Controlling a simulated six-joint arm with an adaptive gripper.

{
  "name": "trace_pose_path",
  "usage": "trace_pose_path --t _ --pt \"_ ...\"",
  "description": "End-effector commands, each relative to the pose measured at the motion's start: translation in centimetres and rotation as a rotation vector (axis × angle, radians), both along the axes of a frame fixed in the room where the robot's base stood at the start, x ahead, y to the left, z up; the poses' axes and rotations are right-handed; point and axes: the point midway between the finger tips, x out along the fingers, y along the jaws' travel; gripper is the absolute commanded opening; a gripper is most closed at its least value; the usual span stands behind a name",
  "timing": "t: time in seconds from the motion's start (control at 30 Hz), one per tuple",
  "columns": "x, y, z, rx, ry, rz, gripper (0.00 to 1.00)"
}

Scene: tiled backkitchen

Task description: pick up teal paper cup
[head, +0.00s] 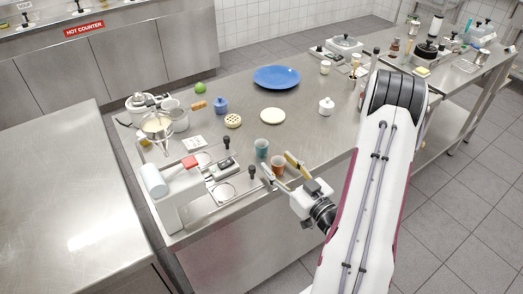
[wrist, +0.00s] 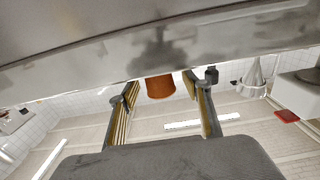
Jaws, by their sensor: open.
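The teal paper cup (head: 262,148) stands upright on the steel counter in the head view. An orange-brown cup (head: 278,164) stands close by, a little to its right and nearer my arm. My gripper (head: 279,169) is open at the counter's front edge, with its fingers on either side of the orange-brown cup in the picture. In the wrist view, the orange-brown cup (wrist: 160,87) shows between the ends of my open gripper (wrist: 158,98). I cannot tell whether the fingers touch it. I cannot make out the teal cup there; it may be hidden behind the orange-brown one.
A white machine with a red part (head: 189,162) stands left of the cups on the counter (head: 315,118). A blue plate (head: 277,77), a pale round disc (head: 272,116), a blue jar (head: 221,104) and a white jar (head: 326,106) stand farther back. Bare counter lies right of the cups.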

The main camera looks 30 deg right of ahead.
Motion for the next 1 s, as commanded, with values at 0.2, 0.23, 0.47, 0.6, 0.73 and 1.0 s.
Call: trace_pose_path --t 0.2,0.23,0.47,0.6,0.73,1.0 --pt "1.4 0.1 0.1 -0.001 0.0 0.002 0.48" --pt "1.6 0.0 0.1 -0.001 0.0 0.001 0.48" --pt "2.0 0.0 0.1 -0.001 0.0 0.0 0.48" --pt "1.9 0.0 0.1 0.0 0.0 0.0 0.48" --pt "2.0 0.0 0.1 -0.001 0.0 0.0 0.48" --pt "3.7 0.1 0.5 -0.002 -0.002 0.003 0.48"
